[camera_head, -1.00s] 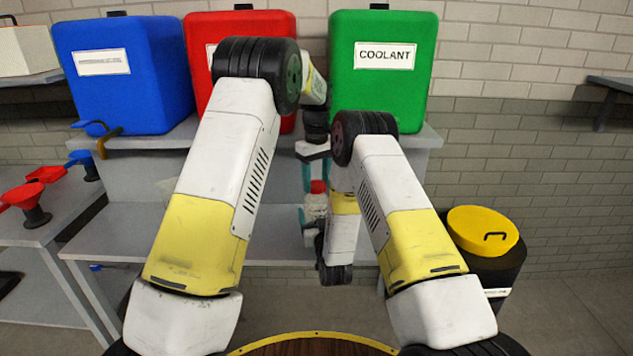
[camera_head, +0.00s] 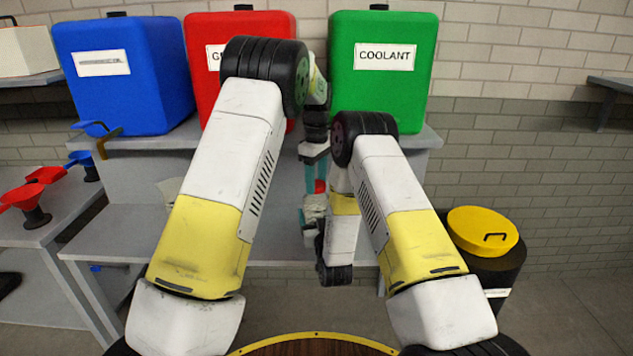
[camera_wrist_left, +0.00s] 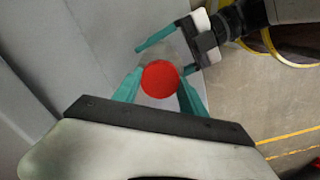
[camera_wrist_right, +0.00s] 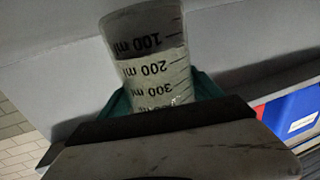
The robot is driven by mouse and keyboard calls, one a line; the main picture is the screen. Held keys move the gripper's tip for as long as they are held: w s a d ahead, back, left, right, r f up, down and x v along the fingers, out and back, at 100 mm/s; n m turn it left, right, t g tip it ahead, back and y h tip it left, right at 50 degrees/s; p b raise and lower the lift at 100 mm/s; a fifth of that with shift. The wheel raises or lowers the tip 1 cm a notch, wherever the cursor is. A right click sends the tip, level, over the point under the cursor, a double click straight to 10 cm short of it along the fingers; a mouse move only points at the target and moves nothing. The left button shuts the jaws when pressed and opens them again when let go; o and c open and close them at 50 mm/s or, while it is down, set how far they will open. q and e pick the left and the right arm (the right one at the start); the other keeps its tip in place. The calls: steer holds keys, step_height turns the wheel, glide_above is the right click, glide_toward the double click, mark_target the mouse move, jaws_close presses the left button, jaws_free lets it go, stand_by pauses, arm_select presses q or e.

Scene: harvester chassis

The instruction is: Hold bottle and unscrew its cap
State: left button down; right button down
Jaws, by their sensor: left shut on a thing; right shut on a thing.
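The red cap (camera_wrist_left: 160,79) sits between the teal fingers of my left gripper (camera_wrist_left: 158,86), which is shut on it. In the head view the cap (camera_head: 320,186) is a small red patch, partly hidden by my left gripper (camera_head: 316,172) above it. The clear bottle (camera_wrist_right: 150,62), with ml marks and pale liquid, is held by my right gripper (camera_wrist_right: 160,95), shut on its body. In the left wrist view my right gripper (camera_wrist_left: 168,52) shows beyond the cap. In the head view the bottle is mostly hidden by my right arm and gripper. I cannot tell whether the cap is loose.
Blue (camera_head: 125,75), red (camera_head: 208,80) and green COOLANT (camera_head: 383,75) containers stand on the grey bench behind my arms. Red funnels (camera_head: 30,193) are at the left. A black bin with a yellow lid (camera_head: 483,232) stands at the right, with clear floor beyond it.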

arm_select(q)
steer(key=shift+r, duration=0.15)
steer(key=shift+r, duration=0.85)
steer(key=shift+r, duration=2.05)
arm_select(e)
jaws_free()
